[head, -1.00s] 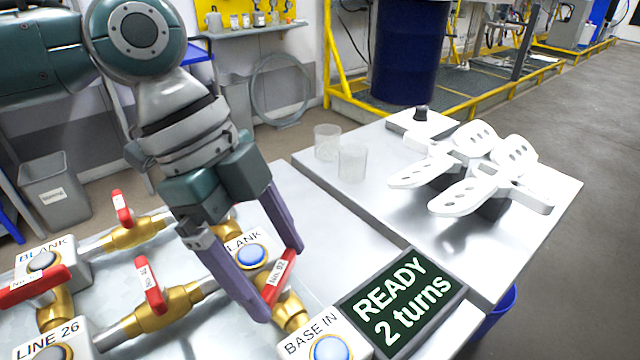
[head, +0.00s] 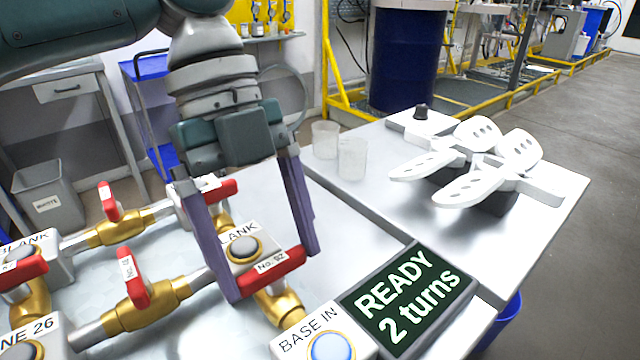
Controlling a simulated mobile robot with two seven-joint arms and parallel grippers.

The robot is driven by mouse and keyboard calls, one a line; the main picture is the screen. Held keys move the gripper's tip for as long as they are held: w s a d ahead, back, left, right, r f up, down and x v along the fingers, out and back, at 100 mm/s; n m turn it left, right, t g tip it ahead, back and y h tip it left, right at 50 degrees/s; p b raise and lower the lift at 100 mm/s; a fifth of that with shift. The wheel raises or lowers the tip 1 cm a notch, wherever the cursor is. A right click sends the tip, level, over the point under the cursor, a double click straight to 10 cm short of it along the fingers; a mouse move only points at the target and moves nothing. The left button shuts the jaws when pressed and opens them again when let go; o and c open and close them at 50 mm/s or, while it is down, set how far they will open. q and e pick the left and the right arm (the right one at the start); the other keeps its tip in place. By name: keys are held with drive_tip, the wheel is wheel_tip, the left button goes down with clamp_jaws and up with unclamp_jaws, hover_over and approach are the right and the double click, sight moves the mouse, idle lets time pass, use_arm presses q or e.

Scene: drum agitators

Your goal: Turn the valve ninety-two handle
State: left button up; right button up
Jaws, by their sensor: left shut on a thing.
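The valve ninety-two handle (head: 272,272) is a red lever with a white "No. 92" label, on a brass valve body (head: 281,305) just behind the "BASE IN" block (head: 315,335). My left gripper (head: 274,276) comes down from above, its purple fingers on either side of the lever, shut on it near both ends. The lever lies roughly across the picture, rising slightly to the right. The lever's pivot is hidden. My right gripper is not in view.
A screen reading "READY 2 turns" (head: 409,297) stands right of the valve. Other red-handled valves (head: 134,278) and a "BLANK" block (head: 243,247) with a button are close to the gripper. Two clear cups (head: 351,159) and a white paddle device (head: 470,165) stand on the right table.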

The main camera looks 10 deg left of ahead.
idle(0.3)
use_arm(q)
drive_tip(key=o, duration=1.1)
drive_tip(key=shift+c, duration=0.2)
drive_tip(key=v, duration=1)
drive_tip(key=shift+b, duration=0.3)
drive_tip(key=shift+d, duration=0.1)
